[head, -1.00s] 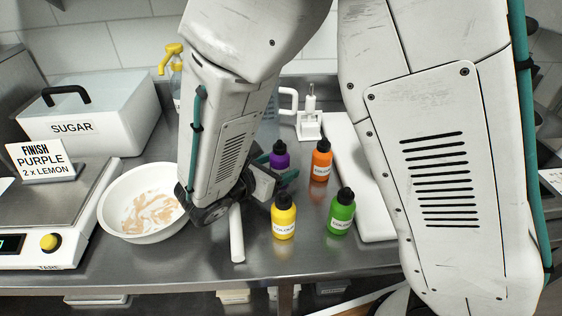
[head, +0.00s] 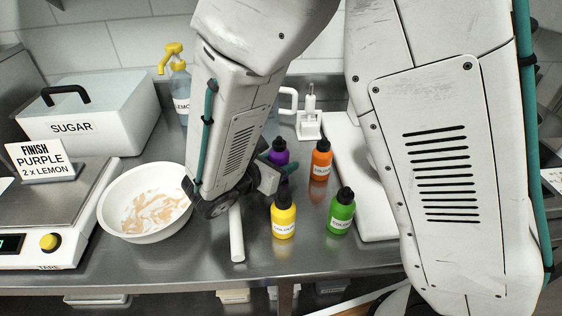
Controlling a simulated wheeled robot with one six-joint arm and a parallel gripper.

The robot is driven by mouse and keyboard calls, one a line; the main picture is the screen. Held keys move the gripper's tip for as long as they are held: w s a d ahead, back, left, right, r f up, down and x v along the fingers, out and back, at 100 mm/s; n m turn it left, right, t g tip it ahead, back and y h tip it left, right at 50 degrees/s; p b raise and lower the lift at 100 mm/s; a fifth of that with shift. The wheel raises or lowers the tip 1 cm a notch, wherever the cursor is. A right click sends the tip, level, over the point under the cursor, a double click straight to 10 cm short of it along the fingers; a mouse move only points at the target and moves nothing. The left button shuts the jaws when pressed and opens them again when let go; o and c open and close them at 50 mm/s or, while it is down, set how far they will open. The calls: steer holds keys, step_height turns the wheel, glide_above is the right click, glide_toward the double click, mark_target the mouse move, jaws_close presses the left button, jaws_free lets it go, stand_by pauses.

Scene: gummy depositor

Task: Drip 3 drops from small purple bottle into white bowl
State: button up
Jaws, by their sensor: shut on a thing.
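The small purple bottle (head: 279,152) with a black cap stands upright on the steel counter, partly hidden behind my gripper. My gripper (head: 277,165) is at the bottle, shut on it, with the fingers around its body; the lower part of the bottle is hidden. The white bowl (head: 118,230) stands to the left of my gripper, with pale orange-pink streaks inside. My arm link covers part of its right edge.
Yellow (head: 283,217), green (head: 340,213) and orange (head: 321,162) bottles stand close around the purple one. A white rod (head: 236,234) lies in front of my wrist.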

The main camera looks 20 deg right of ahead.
mark_target(281, 137)
step_height(281, 137, up, 13)
steer(key=shift+f, duration=0.1)
steer(key=shift+r, duration=0.7)
stand_by(0.5)
